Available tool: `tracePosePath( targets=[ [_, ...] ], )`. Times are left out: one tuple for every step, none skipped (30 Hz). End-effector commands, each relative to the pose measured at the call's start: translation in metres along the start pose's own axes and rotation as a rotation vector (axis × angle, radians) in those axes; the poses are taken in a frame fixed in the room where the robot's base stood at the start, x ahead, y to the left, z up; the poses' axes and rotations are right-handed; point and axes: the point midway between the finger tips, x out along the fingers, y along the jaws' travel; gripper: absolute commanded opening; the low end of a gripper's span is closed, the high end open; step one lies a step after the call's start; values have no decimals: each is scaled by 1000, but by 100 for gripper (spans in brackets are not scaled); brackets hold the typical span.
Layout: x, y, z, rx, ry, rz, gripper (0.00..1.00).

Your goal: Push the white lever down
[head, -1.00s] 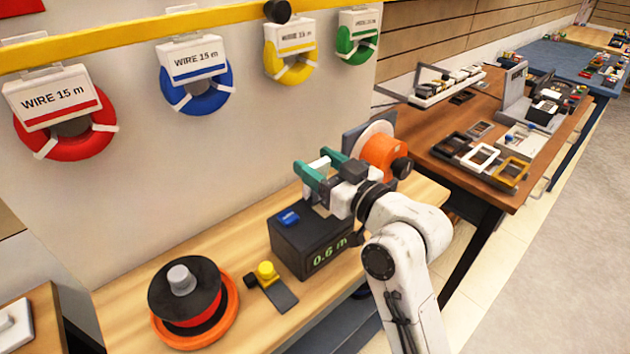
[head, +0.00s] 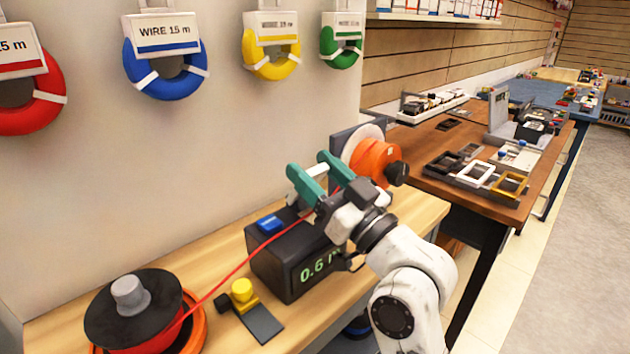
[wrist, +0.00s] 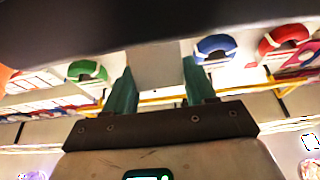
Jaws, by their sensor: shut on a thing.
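The white lever (head: 314,171) is a short pale bar above the black box with the green "0.6 m" display (head: 290,262). My gripper (head: 309,165) has teal fingers, one on each side of the bar, and is shut on it. In the wrist view the teal fingers (wrist: 155,88) flank a pale grey block. The lever's lower part and its mount are hidden by my gripper and wrist. A red wire (head: 240,266) runs from the spool (head: 133,312) up to the area behind my gripper.
A blue button (head: 270,224) is on the box. A yellow knob on a dark plate (head: 242,290) stands left of it. An orange reel (head: 372,162) is close behind my gripper. Wire coils hang on the wall. A brown table (head: 420,183) stands at the right.

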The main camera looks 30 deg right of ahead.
Motion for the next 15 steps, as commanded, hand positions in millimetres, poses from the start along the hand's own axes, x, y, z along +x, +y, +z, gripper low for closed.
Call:
tracePosePath(
  targets=[
    [-1, 0, 2, 1, 2, 0, 1],
    [-1, 0, 1, 1, 3, 0, 1],
    [-1, 0, 1, 1, 4, 0, 1],
    [-1, 0, 1, 1, 4, 0, 1],
    [-1, 0, 1, 1, 5, 0, 1],
    [-1, 0, 1, 1, 5, 0, 1],
    [-1, 0, 1, 1, 5, 1, 1],
    [-1, 0, 1, 1, 4, 1, 1],
    [-1, 0, 1, 1, 4, 1, 1],
    [-1, 0, 1, 1, 4, 1, 1],
    [-1, 0, 1, 1, 4, 1, 1],
    [-1, 0, 1, 1, 4, 1, 1],
    [-1, 0, 1, 1, 4, 1, 1],
    [-1, 0, 1, 1, 4, 1, 58],
    [-1, 0, 1, 1, 4, 1, 62]
  ],
)
